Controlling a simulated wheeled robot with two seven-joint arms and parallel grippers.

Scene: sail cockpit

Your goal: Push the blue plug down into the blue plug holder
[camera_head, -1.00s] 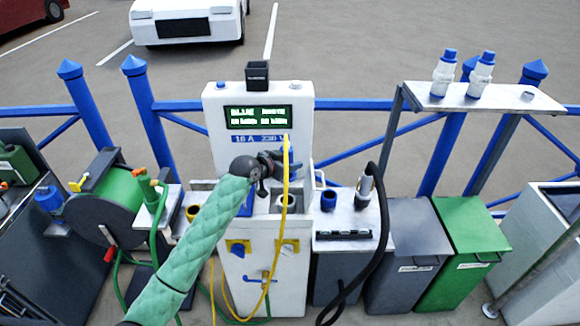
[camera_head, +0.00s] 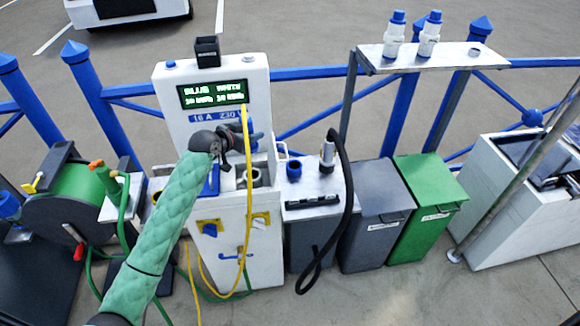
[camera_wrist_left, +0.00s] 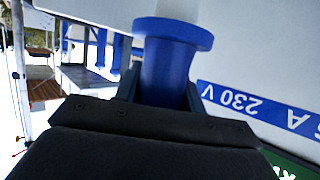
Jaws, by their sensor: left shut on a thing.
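My left gripper (camera_head: 236,143) is shut on the blue plug, in front of the white pedestal below its screen. In the left wrist view the blue plug (camera_wrist_left: 166,70) sits between the fingers, with a flange and a pale end at the top. In the head view the plug is mostly hidden by my gripper. The blue plug holder (camera_head: 293,169) appears as a short blue cup on the white shelf right of the pedestal. The gripper is left of it and apart from it. My right gripper is not in view.
The white pedestal (camera_head: 205,76) stands close behind my gripper. A yellow cable (camera_head: 247,150) hangs beside the gripper. A grey connector (camera_head: 327,156) with a black cable stands right of the holder. Grey (camera_head: 375,205) and green (camera_head: 425,190) bins stand further right.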

